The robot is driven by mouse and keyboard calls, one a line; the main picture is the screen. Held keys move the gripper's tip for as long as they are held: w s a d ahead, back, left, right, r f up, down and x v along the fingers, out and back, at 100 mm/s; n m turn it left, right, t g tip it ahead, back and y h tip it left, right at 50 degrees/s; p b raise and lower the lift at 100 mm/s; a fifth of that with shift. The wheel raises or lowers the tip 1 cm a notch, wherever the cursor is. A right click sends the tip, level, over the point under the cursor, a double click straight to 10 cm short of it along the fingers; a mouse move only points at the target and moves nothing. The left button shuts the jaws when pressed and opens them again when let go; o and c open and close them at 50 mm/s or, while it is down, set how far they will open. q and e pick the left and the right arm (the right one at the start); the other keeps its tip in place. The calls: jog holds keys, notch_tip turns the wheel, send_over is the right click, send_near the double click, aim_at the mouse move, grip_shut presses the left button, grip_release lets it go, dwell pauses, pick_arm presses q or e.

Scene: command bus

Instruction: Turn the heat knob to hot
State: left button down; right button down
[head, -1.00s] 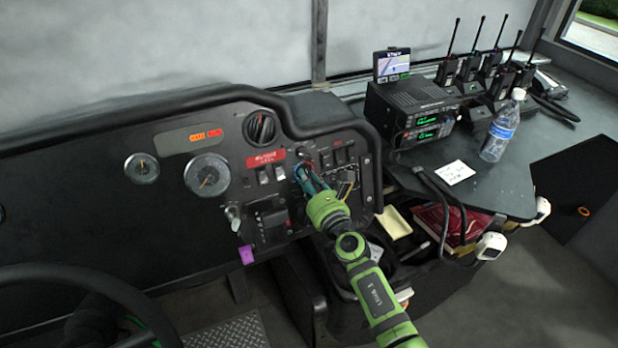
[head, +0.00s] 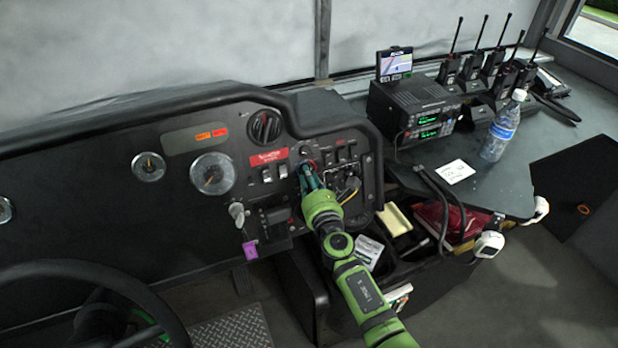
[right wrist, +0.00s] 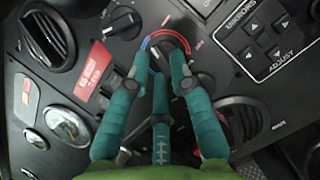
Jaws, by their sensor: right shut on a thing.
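The heat knob (right wrist: 167,48) is a dark dial on the dash panel, ringed by a blue arc on its left and a red arc across its top and right. In the head view only a bit of its red arc (head: 313,164) shows past my fingers. My right gripper (right wrist: 160,58) has its teal fingers shut on the knob, one on each side. It also shows in the head view (head: 307,172), reaching to the panel from below. The fingers partly hide the knob, and I cannot tell where its pointer stands. My left gripper is not clearly in view.
A large round vent (head: 264,126), switches (head: 275,174) and a key with a purple tag (head: 250,249) are close left of my right gripper. A mirror-adjust pad (right wrist: 268,38) sits right of the knob. The steering wheel (head: 110,278) is at lower left.

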jog(key=shift+w+d+r, duration=0.2)
jog(key=shift+d+r, duration=0.1)
jog(key=shift+r, duration=0.2)
jog(key=c, duration=1.2)
grip_release()
jog(key=shift+s+f, duration=0.1)
jog(key=shift+f, duration=0.2)
jog(key=shift+s, duration=0.15)
jog(key=s, duration=0.3)
jog(key=s+d, duration=0.1)
jog(key=s, duration=0.3)
jog(key=s+d, duration=0.1)
jog(key=s, duration=0.3)
jog(key=shift+s, duration=0.25)
